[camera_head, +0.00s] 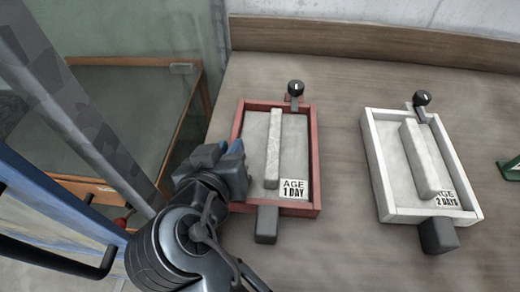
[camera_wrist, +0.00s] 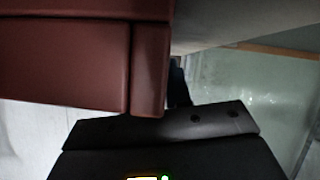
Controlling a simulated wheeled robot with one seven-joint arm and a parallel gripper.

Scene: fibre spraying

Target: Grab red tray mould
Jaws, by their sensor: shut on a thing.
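The red tray mould (camera_head: 314,170) lies on the wooden table in the head view, holding a grey slab with a raised bar and a label reading "AGE 1 DAY". It has a black knob at its far end and a dark grey block handle at its near end. My gripper (camera_head: 232,160) is at its left wall and is shut on the tray's edge. The fingertips are partly hidden. In the wrist view, the red wall (camera_wrist: 70,60) fills the upper left, close above a dark gripper part (camera_wrist: 160,130).
A white tray mould (camera_head: 371,165) labelled "AGE 2 DAYS" stands to the right, with a clear strip of table (camera_head: 345,250) between. A green object (camera_head: 509,170) is at the right edge. A metal post (camera_head: 75,110) and glass panel stand left.

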